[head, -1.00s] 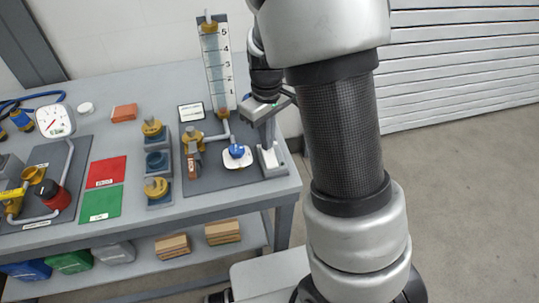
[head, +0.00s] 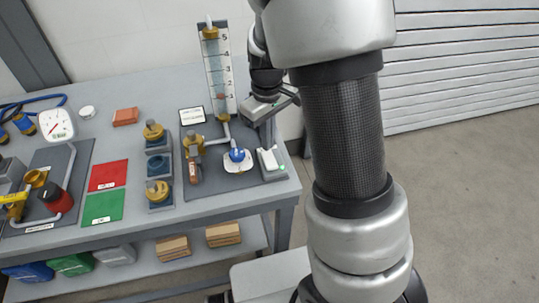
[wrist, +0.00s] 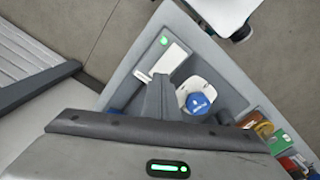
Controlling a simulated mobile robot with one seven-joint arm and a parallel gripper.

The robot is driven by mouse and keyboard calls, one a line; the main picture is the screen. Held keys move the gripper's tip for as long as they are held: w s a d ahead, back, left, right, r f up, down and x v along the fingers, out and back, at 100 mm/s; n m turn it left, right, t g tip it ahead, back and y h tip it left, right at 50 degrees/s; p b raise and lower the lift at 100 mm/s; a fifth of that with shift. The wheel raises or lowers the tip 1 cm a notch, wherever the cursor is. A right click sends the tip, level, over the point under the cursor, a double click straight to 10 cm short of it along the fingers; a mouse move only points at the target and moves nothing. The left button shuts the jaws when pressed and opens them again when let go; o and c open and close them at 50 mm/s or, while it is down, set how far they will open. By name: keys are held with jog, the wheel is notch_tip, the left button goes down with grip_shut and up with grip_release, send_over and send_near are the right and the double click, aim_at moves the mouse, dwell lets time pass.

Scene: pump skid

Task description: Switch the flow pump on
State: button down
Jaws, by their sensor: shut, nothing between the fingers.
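The flow pump's switch (head: 268,160) is a pale rocker box at the right end of a dark base plate. A small green light glows beside it; the box (wrist: 172,60) and its light also show in the wrist view. My gripper (head: 268,144) is shut and empty, pointing down just above and behind the switch. In the wrist view its closed fingers (wrist: 158,80) partly cover the lower part of the switch. A clear flow tube (head: 217,70) with a numbered scale stands behind. A blue knob (head: 237,155) sits on a white plate left of the switch.
Brass valves (head: 194,146) stand left of the blue knob. The bench's right edge is close to the switch.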

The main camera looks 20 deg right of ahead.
notch_tip(320, 180, up, 5)
jog(key=p, duration=0.3)
jog(key=shift+f, duration=0.2)
dwell(0.3)
notch_tip(320, 180, up, 8)
jog(key=m+t+p, duration=0.1)
jog(key=p, duration=0.1)
send_over(267, 154)
jog(key=s, duration=0.2)
jog(key=s+r+m+t+p, duration=0.4)
jog(key=s+r+m, duration=0.1)
jog(key=s+r, duration=1.1)
jog(key=shift+s+r+t, duration=0.25)
jog(key=shift+r+t, duration=0.05)
jog(key=shift+r, duration=0.55)
